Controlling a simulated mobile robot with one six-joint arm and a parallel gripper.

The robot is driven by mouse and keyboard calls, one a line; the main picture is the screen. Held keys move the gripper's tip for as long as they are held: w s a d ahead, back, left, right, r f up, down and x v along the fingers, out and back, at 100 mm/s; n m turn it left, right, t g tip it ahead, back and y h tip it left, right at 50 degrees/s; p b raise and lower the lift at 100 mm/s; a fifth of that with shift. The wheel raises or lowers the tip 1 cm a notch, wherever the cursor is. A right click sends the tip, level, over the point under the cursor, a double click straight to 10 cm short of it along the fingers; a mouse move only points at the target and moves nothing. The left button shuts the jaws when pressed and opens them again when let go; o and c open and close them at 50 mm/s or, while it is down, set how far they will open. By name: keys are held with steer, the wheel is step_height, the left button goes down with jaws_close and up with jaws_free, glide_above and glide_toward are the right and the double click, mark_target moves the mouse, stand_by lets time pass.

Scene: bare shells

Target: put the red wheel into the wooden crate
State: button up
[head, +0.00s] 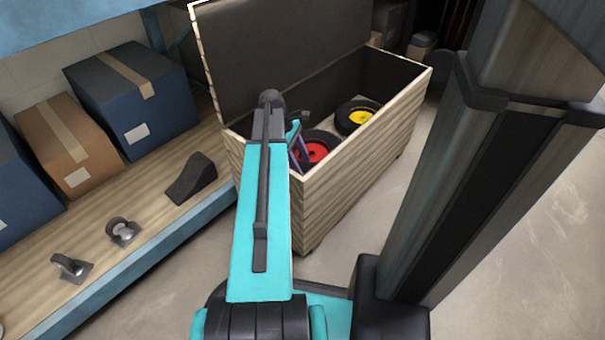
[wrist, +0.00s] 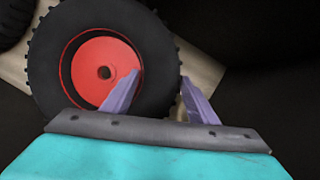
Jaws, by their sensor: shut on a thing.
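The red wheel (head: 318,152), a black tyre with a red hub, is inside the wooden crate (head: 362,160), near its left end. My gripper (head: 300,148) reaches down into the crate, partly hidden by my arm. In the wrist view, my gripper's purple fingers (wrist: 160,77) straddle the tyre wall of the red wheel (wrist: 88,52), one over the hub side and one outside the tread. They are shut on it. I cannot tell whether the wheel rests on the bottom or hangs just above it. The crate's dark-lined lid (head: 285,50) stands open.
A yellow-hubbed wheel (head: 358,117) lies in the crate to the right of the red one. On the left, a shelf (head: 150,215) holds boxes (head: 135,95), a dark wedge (head: 190,178) and castors (head: 122,231). The floor right of the crate looks clear.

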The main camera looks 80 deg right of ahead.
steer(key=shift+f, duration=0.15)
steer(key=shift+f+b, duration=1.35)
steer(key=shift+f, duration=1.05)
steer(key=shift+c, duration=0.8)
steer(key=o, duration=1.7)
steer(key=shift+w+f, duration=0.1)
steer(key=shift+r, duration=0.2)
steer(key=shift+w+r+p, duration=0.15)
steer(key=shift+r+p, duration=0.25)
steer(key=shift+r, duration=0.05)
steer(key=shift+p+v, duration=2.8)
steer(key=shift+v, duration=2.6)
steer(key=shift+w, duration=0.1)
